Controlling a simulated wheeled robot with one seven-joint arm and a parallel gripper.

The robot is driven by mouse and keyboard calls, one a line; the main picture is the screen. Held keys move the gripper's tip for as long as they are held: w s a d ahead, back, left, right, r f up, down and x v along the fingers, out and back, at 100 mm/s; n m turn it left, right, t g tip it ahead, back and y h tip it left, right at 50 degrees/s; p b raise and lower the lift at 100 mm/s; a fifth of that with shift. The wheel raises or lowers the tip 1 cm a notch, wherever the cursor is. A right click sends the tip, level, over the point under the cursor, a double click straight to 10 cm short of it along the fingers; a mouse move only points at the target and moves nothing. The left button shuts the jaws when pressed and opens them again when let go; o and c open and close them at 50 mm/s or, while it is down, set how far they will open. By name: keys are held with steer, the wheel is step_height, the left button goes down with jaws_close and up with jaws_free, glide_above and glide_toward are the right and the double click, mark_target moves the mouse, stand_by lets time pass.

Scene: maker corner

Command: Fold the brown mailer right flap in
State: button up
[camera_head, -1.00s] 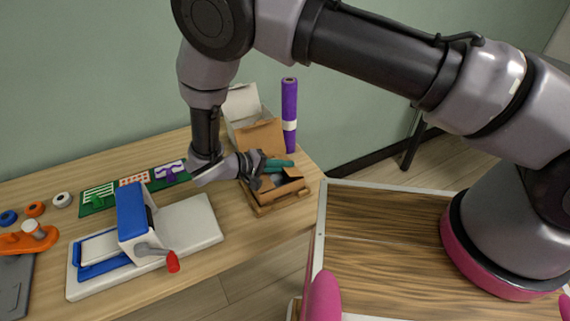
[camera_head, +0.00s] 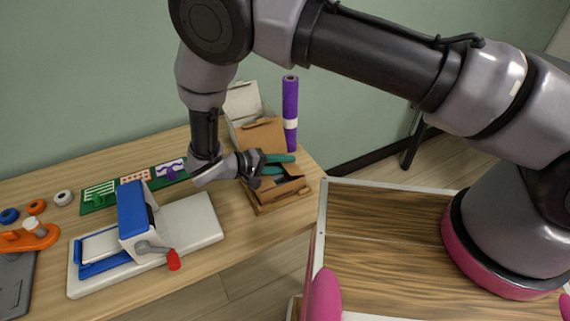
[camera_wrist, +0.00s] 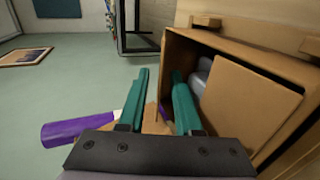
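The brown mailer (camera_head: 262,134) is an open cardboard box at the back right of the table, with its lid raised behind. A brown flap (camera_head: 290,190) slants over the right front of its opening; in the wrist view a large flap (camera_wrist: 250,100) partly covers the opening. Grey contents show inside the box. My gripper (camera_head: 284,164) reaches in from the left, over the box. Its two teal fingers (camera_wrist: 160,95) are apart, with the right one beside the box opening. A strip of brown cardboard shows between them; I cannot tell whether they touch it.
A purple roll (camera_head: 290,110) stands just behind the box, and a paler open box (camera_head: 243,103) stands behind the lid. A blue and white press (camera_head: 135,215) with a red-tipped handle is at the left front. Green cards (camera_head: 98,196) and small spools lie farther left.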

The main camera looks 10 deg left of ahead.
steer(key=v, duration=1)
steer(key=shift+s+a, duration=0.15)
